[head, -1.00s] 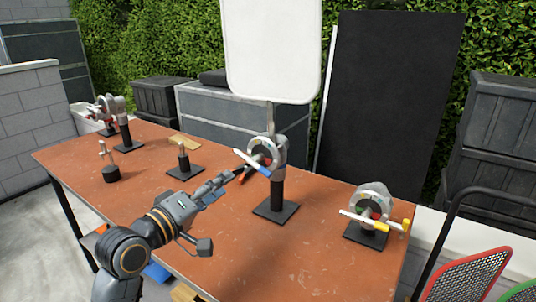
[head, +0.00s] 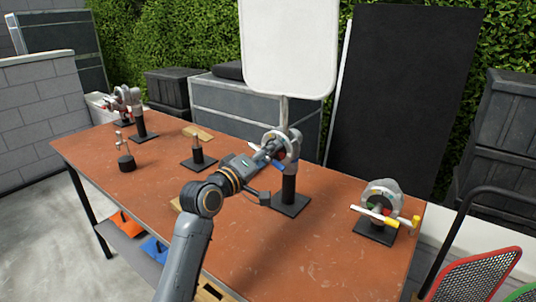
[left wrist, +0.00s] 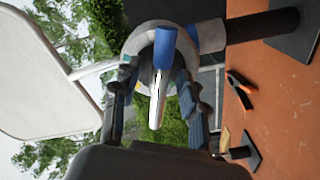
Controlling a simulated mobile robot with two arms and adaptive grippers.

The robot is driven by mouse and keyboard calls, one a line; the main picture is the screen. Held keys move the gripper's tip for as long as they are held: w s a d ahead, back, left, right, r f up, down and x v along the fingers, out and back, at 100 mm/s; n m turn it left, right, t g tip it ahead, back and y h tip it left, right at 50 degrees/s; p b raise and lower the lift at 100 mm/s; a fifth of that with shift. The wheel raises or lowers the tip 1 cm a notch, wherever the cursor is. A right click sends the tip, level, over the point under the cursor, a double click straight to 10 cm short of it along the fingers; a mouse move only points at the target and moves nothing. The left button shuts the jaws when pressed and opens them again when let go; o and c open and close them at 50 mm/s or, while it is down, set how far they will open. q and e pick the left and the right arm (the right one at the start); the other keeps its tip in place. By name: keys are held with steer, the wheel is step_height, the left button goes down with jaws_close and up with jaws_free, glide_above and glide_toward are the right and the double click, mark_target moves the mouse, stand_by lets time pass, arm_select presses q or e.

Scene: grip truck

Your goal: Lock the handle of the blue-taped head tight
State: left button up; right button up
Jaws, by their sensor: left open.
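The blue-taped grip head (head: 294,143) is a grey round clamp on a black post in the middle of the table. It holds a stem with a white panel. Its handle is a pale bar with a blue-taped end; the blue tape (left wrist: 165,46) shows clearly in the left wrist view. My left gripper (head: 266,150) is at the front of this head and partly covers the handle. In the left wrist view, my left gripper's (left wrist: 154,85) fingers are open, one on each side of the pale handle bar (left wrist: 157,98). I cannot tell whether they touch it. My right gripper is not in view.
A yellow-taped head (head: 384,194) stands at the right of the brown table (head: 130,210). Other heads (head: 132,98) and small posts (head: 197,152) stand to the left. A white panel (head: 288,45) rises above the blue-taped head. An orange-black clip (left wrist: 241,90) lies on the table.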

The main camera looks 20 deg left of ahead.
arm_select(q)
steer(key=shift+c, duration=0.9)
jaws_close()
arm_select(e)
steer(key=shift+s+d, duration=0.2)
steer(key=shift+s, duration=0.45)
